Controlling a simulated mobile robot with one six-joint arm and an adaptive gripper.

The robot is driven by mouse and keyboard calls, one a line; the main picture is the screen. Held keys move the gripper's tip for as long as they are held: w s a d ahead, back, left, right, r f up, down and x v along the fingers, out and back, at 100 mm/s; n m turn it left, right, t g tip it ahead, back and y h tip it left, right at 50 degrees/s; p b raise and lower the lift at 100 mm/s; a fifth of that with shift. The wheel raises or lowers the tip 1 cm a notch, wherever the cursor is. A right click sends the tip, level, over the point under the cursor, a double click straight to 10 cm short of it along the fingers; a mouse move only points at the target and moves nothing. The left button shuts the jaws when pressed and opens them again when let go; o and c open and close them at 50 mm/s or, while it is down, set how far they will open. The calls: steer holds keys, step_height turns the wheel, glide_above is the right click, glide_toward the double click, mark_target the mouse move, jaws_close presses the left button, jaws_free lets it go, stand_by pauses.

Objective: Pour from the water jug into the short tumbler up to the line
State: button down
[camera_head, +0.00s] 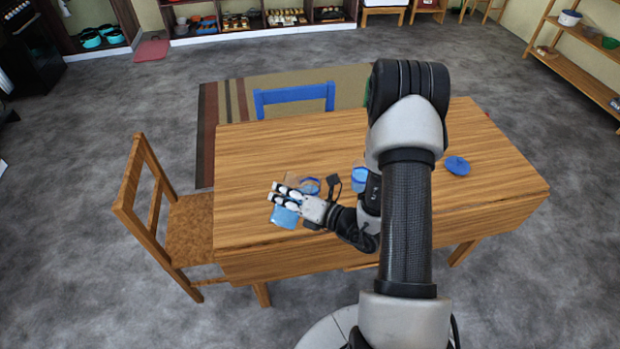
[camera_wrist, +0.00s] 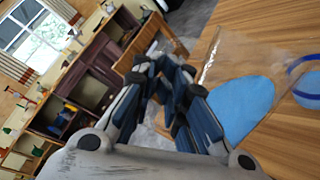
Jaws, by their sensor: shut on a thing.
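My gripper (camera_head: 279,194) is at the near left of the table, its fingers pointing left; in the wrist view its fingers (camera_wrist: 165,85) are close together. It is shut on what looks like the water jug, a clear vessel with blue water (camera_head: 285,216). The jug's clear wall and blue water (camera_wrist: 240,105) show beside the fingers in the wrist view. The grasped part is hidden. A clear vessel with a blue ring (camera_head: 310,186), apparently the short tumbler, stands just right of the fingers. Its ring (camera_wrist: 301,65) and some blue inside show at the wrist view's right edge.
Another clear vessel with blue contents (camera_head: 360,178) is partly behind my arm. A blue round lid or dish (camera_head: 457,166) lies at the right of the table (camera_head: 260,150). A wooden chair (camera_head: 150,200) stands left, a blue chair (camera_head: 294,96) behind. The table's far left is clear.

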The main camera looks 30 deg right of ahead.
mark_target(277, 207)
steer(key=shift+w+d+r+m+p, duration=0.3)
steer(key=shift+r+m+p, duration=0.15)
steer(key=shift+p, duration=0.3)
steer(key=shift+w+d+r+m+p, duration=0.15)
steer(key=shift+d+r+m+p, duration=0.2)
steer(key=shift+r+p, duration=0.3)
stand_by(2.5)
